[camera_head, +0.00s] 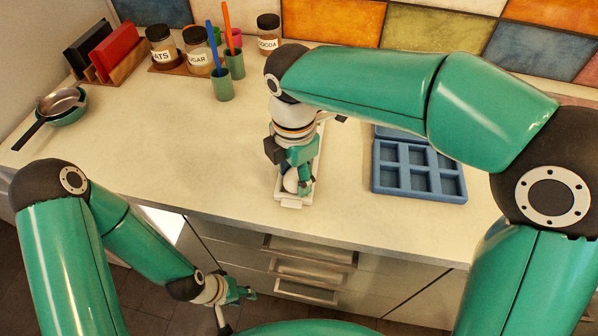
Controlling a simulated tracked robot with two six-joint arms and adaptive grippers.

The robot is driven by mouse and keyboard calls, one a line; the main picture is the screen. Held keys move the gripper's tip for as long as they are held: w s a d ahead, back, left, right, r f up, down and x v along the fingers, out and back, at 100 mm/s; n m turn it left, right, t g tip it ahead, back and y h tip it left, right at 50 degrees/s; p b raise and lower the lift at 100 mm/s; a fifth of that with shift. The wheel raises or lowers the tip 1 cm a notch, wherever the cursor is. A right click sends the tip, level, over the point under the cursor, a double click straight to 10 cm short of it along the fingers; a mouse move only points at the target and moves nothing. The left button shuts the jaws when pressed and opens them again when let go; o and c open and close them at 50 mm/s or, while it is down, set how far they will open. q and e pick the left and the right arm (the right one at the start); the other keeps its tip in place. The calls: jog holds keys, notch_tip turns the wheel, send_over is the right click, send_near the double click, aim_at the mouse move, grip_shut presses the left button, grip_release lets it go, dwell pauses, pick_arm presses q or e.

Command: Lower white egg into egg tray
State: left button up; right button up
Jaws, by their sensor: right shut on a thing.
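A white egg (291,182) sits between the fingers of my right gripper (298,185), which is shut on it. The egg is partly covered by the fingers. They are over a narrow white tray (289,202) near the counter's front edge; I cannot tell whether the egg touches it. The blue egg tray (420,193) lies to the right, with several square compartments that look empty. Its back part is hidden behind my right arm. My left gripper (246,293) hangs low in front of the drawers, away from the egg; its fingers look apart with nothing between them.
At the back stand jars (160,46), green cups with utensils (222,85), and a rack with red and black boards (112,48). A pan on a bowl (62,106) is at the far left. The counter (150,130) is clear at left centre.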

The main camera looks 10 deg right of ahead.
jog(key=shift+f, duration=0.15)
jog(key=o, duration=0.8)
